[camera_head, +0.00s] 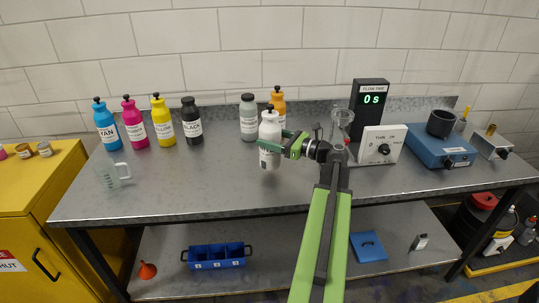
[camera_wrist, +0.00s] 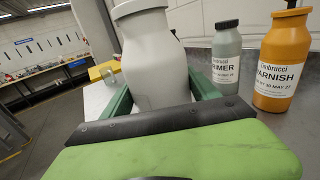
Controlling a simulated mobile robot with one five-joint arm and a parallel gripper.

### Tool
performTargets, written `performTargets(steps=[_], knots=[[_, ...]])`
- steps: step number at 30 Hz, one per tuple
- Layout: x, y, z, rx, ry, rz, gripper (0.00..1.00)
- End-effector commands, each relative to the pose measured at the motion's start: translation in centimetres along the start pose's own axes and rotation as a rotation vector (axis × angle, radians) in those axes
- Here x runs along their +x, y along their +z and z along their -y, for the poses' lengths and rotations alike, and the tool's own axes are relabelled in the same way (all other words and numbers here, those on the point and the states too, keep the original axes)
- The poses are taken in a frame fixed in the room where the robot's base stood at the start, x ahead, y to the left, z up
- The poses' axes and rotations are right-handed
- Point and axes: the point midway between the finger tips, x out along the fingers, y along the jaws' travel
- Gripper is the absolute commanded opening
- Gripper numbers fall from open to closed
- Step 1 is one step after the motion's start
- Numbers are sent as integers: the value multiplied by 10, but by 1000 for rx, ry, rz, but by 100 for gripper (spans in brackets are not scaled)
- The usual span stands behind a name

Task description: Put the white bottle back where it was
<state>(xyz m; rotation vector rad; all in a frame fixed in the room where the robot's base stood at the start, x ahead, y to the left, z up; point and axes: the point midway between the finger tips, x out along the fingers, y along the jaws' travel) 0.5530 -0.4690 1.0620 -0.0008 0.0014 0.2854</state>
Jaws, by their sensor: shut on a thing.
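Cyan (camera_head: 106,125), magenta (camera_head: 134,123), yellow (camera_head: 162,121) and black (camera_head: 191,121) bottles stand in a row at left. A clear beaker (camera_head: 112,175) is at front left. The flow timer (camera_head: 369,103), a thinner box (camera_head: 381,146) and a blue hotplate (camera_head: 440,147) stand at right.

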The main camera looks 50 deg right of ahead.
Motion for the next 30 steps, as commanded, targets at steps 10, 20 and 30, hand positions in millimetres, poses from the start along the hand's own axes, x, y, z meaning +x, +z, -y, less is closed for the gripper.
performTargets(steps=[10,20,30], knots=[[0,-29,0,0,-1,3,0],[0,-39,0,0,-2,3,0],[-1,-43,0,0,-2,0,89]])
